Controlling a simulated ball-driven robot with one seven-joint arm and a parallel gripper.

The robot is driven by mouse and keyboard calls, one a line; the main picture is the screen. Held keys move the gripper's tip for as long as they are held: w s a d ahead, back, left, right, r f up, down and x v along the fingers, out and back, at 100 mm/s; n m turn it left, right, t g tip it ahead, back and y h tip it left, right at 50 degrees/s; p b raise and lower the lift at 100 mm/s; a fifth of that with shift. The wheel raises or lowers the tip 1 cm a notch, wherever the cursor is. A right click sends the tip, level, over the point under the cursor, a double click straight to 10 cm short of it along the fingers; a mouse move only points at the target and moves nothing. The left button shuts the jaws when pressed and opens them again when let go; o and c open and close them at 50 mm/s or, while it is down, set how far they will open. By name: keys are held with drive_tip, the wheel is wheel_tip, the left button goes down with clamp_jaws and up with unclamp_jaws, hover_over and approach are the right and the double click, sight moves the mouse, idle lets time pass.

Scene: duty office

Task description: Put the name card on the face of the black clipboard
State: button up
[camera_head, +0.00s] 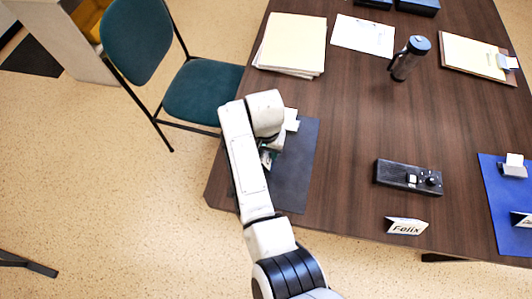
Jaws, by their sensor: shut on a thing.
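The black clipboard (299,165) lies flat near the table's left edge, with a pale clip (291,120) at its far end. My gripper (271,152) is over the clipboard's left part, mostly hidden behind my arm. It is shut on a small white card with dark marks (266,159), which looks like a name card. I cannot tell whether the card touches the clipboard. Another folded white name card reading "Felix" (407,227) stands near the table's front edge.
A dark control box (408,178) lies right of the clipboard. A blue clipboard (499,205) with a card is at far right. A bottle (407,62), a brown clipboard (466,56) and papers (292,45) are farther back. A green chair (203,90) stands left.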

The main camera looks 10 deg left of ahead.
drive_tip(key=shift+f, duration=1.15)
drive_tip(key=shift+f, duration=0.1)
drive_tip(key=o, duration=1)
drive_tip(key=shift+s, duration=0.1)
